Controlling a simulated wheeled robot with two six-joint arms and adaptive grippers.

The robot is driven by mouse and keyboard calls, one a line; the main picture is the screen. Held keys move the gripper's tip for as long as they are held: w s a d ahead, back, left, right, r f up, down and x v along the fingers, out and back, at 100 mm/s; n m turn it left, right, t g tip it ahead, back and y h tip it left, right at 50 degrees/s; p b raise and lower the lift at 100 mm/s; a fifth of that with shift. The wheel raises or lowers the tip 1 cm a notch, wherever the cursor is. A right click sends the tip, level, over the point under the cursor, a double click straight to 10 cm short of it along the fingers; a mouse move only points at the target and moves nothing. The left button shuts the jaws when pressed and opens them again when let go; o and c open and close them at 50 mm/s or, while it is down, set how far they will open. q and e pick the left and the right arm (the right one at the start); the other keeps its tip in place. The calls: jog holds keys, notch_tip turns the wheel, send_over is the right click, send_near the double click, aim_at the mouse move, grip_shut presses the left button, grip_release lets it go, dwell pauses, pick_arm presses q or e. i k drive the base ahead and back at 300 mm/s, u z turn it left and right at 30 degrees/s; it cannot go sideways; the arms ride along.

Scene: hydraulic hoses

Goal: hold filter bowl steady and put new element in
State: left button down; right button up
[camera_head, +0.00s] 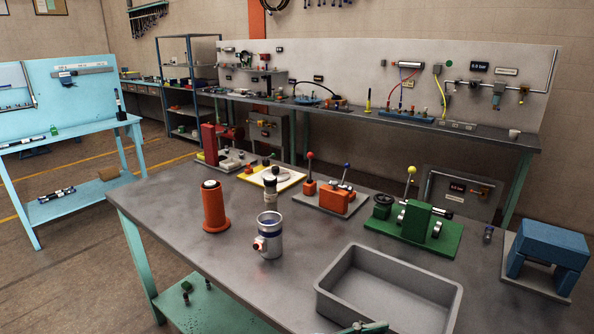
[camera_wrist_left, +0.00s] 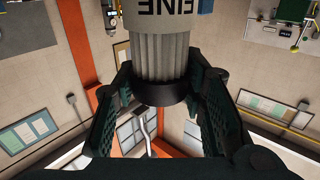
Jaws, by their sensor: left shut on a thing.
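The filter bowl (camera_head: 269,238) stands upright on the bench, silver with a blue band inside its open top and a copper-coloured port at its left. No gripper touches it. In the left wrist view my left gripper (camera_wrist_left: 166,105) is shut on a filter element (camera_wrist_left: 160,65), its fingers at either side of the black end cap. The element has grey pleats and a pale band with upside-down lettering reading FINE. Its other end is out of frame. My right gripper cannot be made out. A small dark green piece shows at the head view's bottom edge; I cannot tell what it is.
An orange cylinder (camera_head: 215,208) stands left of the bowl, and a dark-and-white cylinder (camera_head: 270,184) behind it. A grey open bin (camera_head: 340,297) is at the front right. Lever fixtures (camera_head: 333,197), a green fixture (camera_head: 415,222) and a blue block (camera_head: 549,245) line the far side.

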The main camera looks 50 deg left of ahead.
aim_at(272, 251)
jog(key=z, duration=2.25)
jog(key=k, duration=2.55)
jog(key=u, duration=2)
